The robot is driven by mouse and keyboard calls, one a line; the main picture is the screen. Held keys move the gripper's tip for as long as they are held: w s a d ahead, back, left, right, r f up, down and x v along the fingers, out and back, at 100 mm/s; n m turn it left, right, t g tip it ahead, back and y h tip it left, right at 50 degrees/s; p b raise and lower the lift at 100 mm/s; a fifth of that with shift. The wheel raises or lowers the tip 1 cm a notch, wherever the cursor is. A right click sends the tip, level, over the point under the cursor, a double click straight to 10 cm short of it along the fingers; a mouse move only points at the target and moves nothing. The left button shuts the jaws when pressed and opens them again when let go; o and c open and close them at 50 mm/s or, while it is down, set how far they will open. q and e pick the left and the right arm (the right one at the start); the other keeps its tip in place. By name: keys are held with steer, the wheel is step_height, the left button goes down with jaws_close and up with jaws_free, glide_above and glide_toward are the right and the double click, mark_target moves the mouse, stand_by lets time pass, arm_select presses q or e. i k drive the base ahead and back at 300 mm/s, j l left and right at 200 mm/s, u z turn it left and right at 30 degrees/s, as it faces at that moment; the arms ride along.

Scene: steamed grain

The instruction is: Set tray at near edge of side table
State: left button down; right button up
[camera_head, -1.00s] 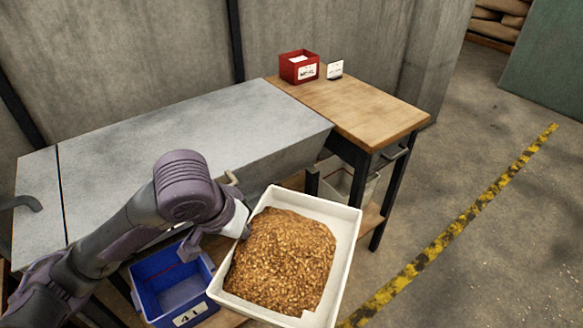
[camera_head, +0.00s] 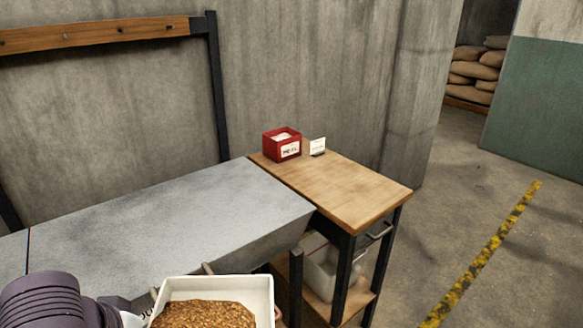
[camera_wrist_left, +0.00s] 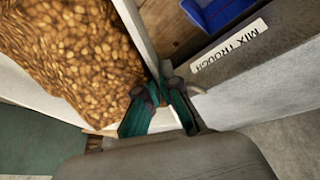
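The white tray (camera_head: 262,288) heaped with brown grain (camera_head: 205,315) shows at the bottom of the head view, cut off by the frame edge. Its wall (camera_wrist_left: 137,30) and grain fill the upper left of the left wrist view. My left gripper (camera_wrist_left: 165,112) has its teal fingers closed on the tray's rim near a corner. In the head view only my left wrist shows, left of the tray. My right gripper cannot be made out. The side table (camera_head: 345,190) has a bare wooden near part, beyond and right of the tray.
A red labelled box (camera_head: 282,146) and a small white card (camera_head: 318,147) stand at the side table's back. A pale bin (camera_head: 325,268) sits under the side table.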

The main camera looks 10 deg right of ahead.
mark_target(357, 191)
steer(key=i+l+u, duration=0.1)
steer(key=l, duration=0.2)
steer(key=i+l+u, duration=0.2)
steer(key=i+l, duration=0.15)
steer(key=l, duration=0.3)
steer(key=i+l+u, duration=0.1)
steer(key=l, duration=0.25)
steer(key=i+l+u, duration=0.1)
steer(key=l, duration=0.25)
steer(key=i+l+u, duration=0.1)
steer(key=l, duration=0.25)
steer(key=i, duration=0.1)
